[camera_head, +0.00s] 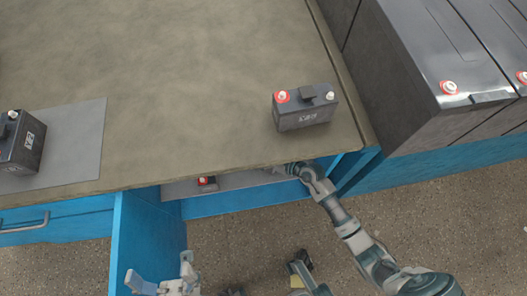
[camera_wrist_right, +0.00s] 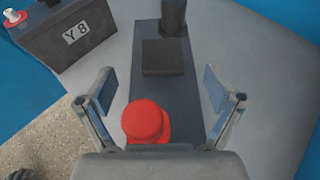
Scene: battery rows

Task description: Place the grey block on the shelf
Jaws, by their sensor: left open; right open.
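A dark grey battery-like block (camera_wrist_right: 165,88) with a red cap lies under my right gripper in the right wrist view. In the head view the right gripper (camera_head: 288,170) is inside the blue compartment, partly hidden by the tabletop edge. The shelf floor (camera_head: 240,181) there is light grey. My left gripper (camera_head: 160,273) is open and empty at the bottom, in front of the blue cabinet.
A battery marked Y 8 (camera_wrist_right: 75,35) stands beside the block on the shelf. On the tabletop (camera_head: 180,80) are a battery (camera_head: 305,112) near the right edge and another (camera_head: 20,142) on a grey mat (camera_head: 75,140). Large dark batteries (camera_head: 430,50) stand right. The middle tabletop is clear.

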